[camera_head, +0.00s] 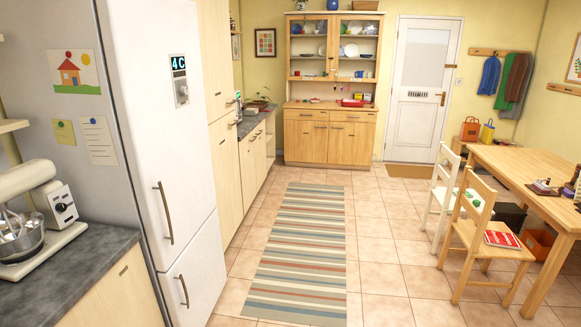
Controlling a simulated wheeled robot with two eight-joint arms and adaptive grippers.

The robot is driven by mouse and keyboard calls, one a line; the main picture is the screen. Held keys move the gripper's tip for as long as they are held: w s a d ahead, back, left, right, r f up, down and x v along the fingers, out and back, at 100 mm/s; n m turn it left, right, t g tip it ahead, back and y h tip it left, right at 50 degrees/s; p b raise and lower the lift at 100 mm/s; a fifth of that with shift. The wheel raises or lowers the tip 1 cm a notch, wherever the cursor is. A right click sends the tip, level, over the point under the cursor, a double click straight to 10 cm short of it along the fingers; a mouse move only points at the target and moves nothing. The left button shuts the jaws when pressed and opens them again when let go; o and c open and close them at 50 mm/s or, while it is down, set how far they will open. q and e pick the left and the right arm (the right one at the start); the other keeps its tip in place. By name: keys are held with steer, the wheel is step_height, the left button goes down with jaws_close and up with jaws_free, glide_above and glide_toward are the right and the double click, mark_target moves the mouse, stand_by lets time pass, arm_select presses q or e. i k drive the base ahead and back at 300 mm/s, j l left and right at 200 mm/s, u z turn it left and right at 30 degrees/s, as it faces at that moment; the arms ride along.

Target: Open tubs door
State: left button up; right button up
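No door marked as the tubs door can be told apart in the head view. The white fridge (160,130) at the left has two doors with bar handles, both shut. A tall wooden cabinet (217,60) stands beyond it with shut doors. Low wooden counter cabinets (252,160) follow, their fronts shut where I can see them. The wooden hutch (330,135) at the back has shut lower doors and dishes on its upper shelves. Neither of my grippers shows in this view.
A striped rug (300,250) lies on the clear tiled floor ahead. Chairs (485,235) and a wooden table (530,175) stand at the right. A grey counter (65,262) with a stand mixer (40,215) is at the near left. A white door (420,90) is shut at the back.

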mark_target(246, 147)
steer(key=i, duration=4.9)
steer(key=i+u, duration=0.2)
steer(key=i, duration=0.25)
steer(key=i+l+u, duration=0.25)
steer(key=i, duration=0.15)
